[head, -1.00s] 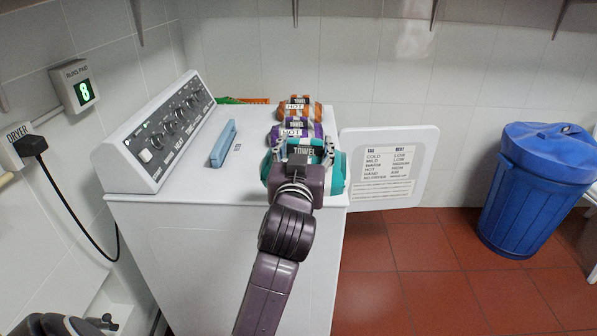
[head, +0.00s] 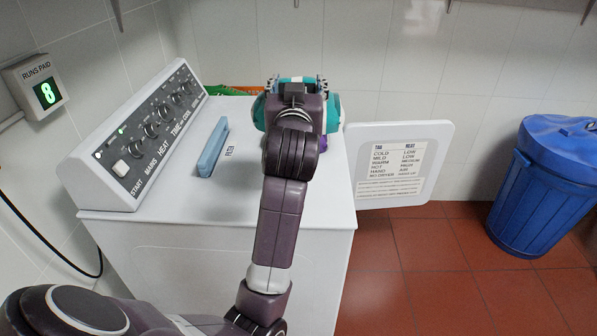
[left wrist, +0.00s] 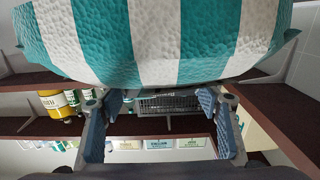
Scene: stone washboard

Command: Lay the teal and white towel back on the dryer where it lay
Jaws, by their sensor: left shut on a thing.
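The rolled teal and white towel (head: 333,112) shows at both sides of my left gripper (head: 298,84) in the head view, over the far right part of the white dryer's top (head: 165,203). My left gripper is shut on it. In the left wrist view the striped towel (left wrist: 155,40) fills the top, at the ends of the gripper's fingers (left wrist: 162,105). The gripper and wrist cover the towel's middle. I cannot tell whether it clears the dryer top. My right gripper is not in view.
A blue bar-shaped thing (head: 213,148) lies by the control panel (head: 150,128). A blue bin (head: 545,190) stands farther right.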

